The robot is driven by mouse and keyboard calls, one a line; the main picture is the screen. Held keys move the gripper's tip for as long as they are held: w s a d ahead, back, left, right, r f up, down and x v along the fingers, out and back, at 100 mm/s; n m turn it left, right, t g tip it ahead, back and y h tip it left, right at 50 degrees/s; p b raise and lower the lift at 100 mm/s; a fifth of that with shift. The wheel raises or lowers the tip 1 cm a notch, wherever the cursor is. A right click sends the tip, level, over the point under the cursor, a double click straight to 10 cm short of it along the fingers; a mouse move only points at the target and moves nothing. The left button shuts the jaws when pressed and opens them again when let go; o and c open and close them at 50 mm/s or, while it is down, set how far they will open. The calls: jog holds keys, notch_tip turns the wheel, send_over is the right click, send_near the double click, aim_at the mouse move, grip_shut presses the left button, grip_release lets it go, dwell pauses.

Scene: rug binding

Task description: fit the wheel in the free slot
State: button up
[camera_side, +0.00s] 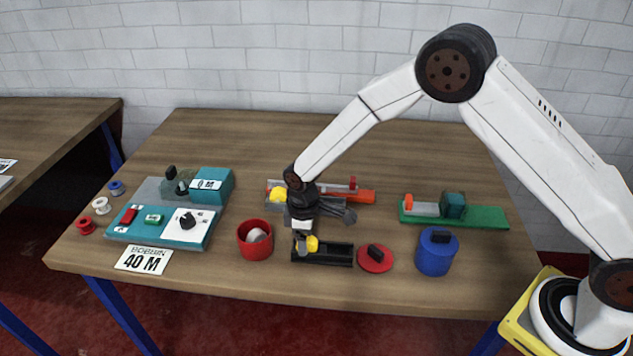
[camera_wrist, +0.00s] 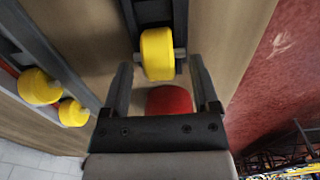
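A yellow wheel (camera_side: 312,243) stands at the left end of the black tray (camera_side: 328,262) near the table's front edge. In the wrist view this wheel (camera_wrist: 157,53) lies in line with the gap between my fingertips. My gripper (camera_side: 302,238) points down over that end of the tray; its fingers (camera_wrist: 164,75) are apart. I cannot tell whether they touch the wheel. Further yellow wheels (camera_wrist: 38,86) sit beside a dark rail at the left of the wrist view; one shows in the side view (camera_side: 277,195) behind my gripper. I cannot make out the free slot, as my wrist hides part of that fixture.
A red cup (camera_side: 255,251) with something pale inside stands left of the tray. A red disc (camera_side: 375,258) and blue canister (camera_side: 436,262) stand right. A green fixture (camera_side: 480,217), teal board (camera_side: 160,232) and several spools (camera_side: 101,206) lie farther off. The rear table is mostly clear.

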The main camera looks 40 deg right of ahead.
jog(key=c, duration=0.8)
jog(key=shift+r, duration=0.2)
jog(key=shift+r, duration=0.5)
jog(key=s+d+r, duration=0.3)
jog(key=s+r, duration=0.8)
jog(key=s, duration=0.2)
jog(key=shift+s+r, duration=0.3)
jog(key=shift+s, duration=0.05)
jog(key=shift+d, duration=0.1)
